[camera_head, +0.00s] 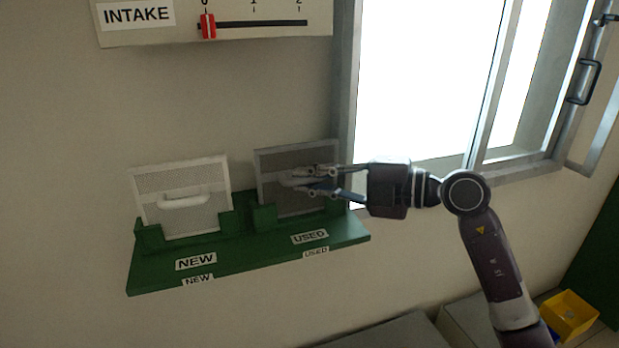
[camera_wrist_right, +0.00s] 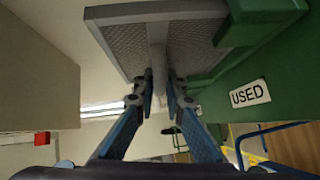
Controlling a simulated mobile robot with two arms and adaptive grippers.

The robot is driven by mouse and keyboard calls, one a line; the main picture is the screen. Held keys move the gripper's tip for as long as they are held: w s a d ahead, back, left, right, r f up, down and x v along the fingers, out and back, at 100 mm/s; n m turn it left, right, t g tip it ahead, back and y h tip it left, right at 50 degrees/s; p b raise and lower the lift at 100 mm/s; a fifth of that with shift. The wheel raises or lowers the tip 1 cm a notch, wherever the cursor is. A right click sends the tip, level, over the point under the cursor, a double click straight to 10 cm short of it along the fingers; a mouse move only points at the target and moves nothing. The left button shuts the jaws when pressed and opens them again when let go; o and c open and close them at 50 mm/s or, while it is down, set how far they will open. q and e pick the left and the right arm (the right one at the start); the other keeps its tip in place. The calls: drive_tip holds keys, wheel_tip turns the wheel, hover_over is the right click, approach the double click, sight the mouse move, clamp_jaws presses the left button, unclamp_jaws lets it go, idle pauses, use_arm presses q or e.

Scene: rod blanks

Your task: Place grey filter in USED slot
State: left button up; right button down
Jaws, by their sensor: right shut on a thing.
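The grey filter (camera_head: 270,190) stands upright in the USED slot of the green rack (camera_head: 250,256), leaning slightly against the wall. My right gripper (camera_head: 300,183) is shut on the filter's handle, in front of its mesh face. In the right wrist view the filter (camera_wrist_right: 118,42) is seen close up, with the handle (camera_wrist_right: 157,50) between the fingers of my right gripper (camera_wrist_right: 160,85). The filter's lower edge is partly hidden by the slot's green front posts. A white filter (camera_head: 183,197) stands in the NEW slot to the left. My left gripper is not in view.
An INTAKE panel (camera_head: 280,14) with a red slider (camera_head: 208,26) at 0 is on the wall above. A bright metal-framed window (camera_head: 425,70) is right of the rack. A yellow bin (camera_head: 568,315) is at the lower right.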

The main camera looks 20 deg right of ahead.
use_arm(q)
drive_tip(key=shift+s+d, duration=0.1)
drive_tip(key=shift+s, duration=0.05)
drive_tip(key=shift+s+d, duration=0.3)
use_arm(e)
drive_tip(key=c, duration=2)
unclamp_jaws()
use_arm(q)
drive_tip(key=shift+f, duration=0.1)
